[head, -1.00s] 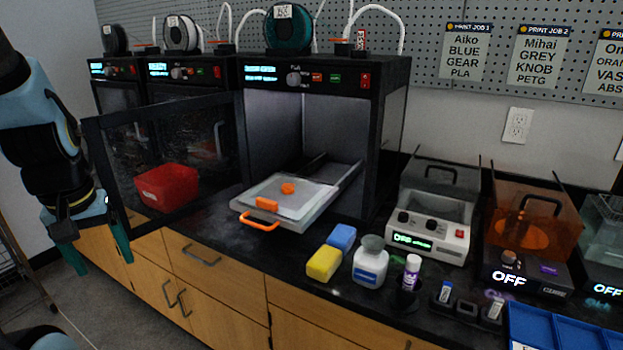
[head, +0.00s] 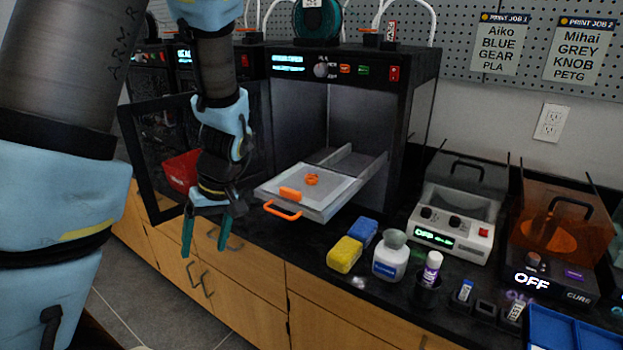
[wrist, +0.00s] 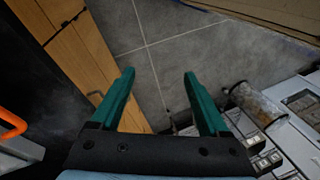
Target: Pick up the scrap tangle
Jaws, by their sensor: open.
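The scrap tangle appears to be the small orange loopy piece (head: 311,179) on the pulled-out print bed (head: 338,191) of the open printer. An orange block (head: 290,194) lies on the bed just in front of it. My gripper (head: 205,243) hangs left of the bed, in front of the counter edge, its teal fingers pointing down. It is open and empty. In the wrist view my gripper (wrist: 159,78) has only floor between its fingers. The tangle is not visible there.
An orange handle (head: 282,211) sticks out from the bed's front. The open printer door (head: 138,165) and red bin (head: 181,171) are behind my arm. A yellow sponge (head: 345,254), blue sponge (head: 363,232) and white bottle (head: 391,257) stand right of the bed.

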